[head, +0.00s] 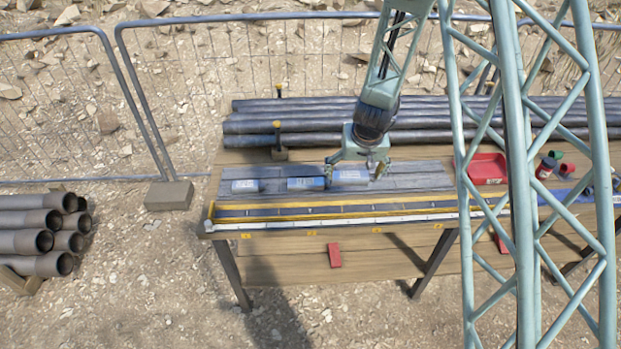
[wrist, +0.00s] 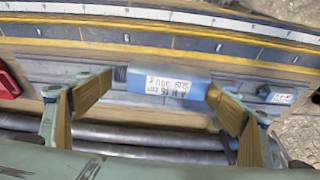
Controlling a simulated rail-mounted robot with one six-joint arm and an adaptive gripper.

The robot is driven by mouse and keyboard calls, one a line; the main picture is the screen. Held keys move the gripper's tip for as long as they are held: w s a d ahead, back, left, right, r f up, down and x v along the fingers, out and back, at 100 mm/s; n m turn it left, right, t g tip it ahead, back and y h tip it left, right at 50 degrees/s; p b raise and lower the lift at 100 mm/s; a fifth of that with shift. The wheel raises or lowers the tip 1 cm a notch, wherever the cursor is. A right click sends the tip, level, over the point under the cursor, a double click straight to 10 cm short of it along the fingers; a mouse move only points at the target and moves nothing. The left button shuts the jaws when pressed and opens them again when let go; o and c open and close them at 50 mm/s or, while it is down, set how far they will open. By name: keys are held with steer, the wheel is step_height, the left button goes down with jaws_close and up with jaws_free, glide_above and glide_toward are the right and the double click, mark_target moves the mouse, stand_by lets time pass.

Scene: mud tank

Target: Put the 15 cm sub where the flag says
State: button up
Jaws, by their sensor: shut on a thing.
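A blue sub with a white label (wrist: 168,85) lies between the fingers of my gripper (wrist: 160,98) in the wrist view; the fingers are shut on it. The label appears upside down and seems to include "15". In the head view my gripper (head: 372,168) is at the right end of a row of blue-and-white subs, beside the right one (head: 350,177). The middle sub (head: 306,184) and left sub (head: 245,186) lie on the grey boards. I cannot tell whether the held sub touches the boards. No clear flag is readable; a small red plate (head: 334,255) shows below the bench front.
A long yellow-edged channel (head: 340,209) with a white scale strip runs along the bench front, above small yellow tags (head: 311,233). A red tray (head: 487,169) stands right. Dark pipes (head: 300,115) lie behind. Short yellow-topped posts (head: 278,140) stand near them.

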steer(key=s+a+f+p, duration=0.1)
steer(key=a+f+p, duration=0.3)
steer(key=a+p, duration=0.6)
steer(key=a, duration=0.4)
steer(key=shift+a, duration=0.35)
steer(key=shift+s+f, duration=0.1)
steer(key=shift+f, duration=0.05)
steer(key=shift+f+b, duration=3.3)
steer(key=shift+f, duration=0.9)
steer(key=shift+f+b, duration=0.4)
steer(key=shift+f, duration=0.1)
steer(key=o, duration=1.1)
steer(key=shift+r, duration=0.1)
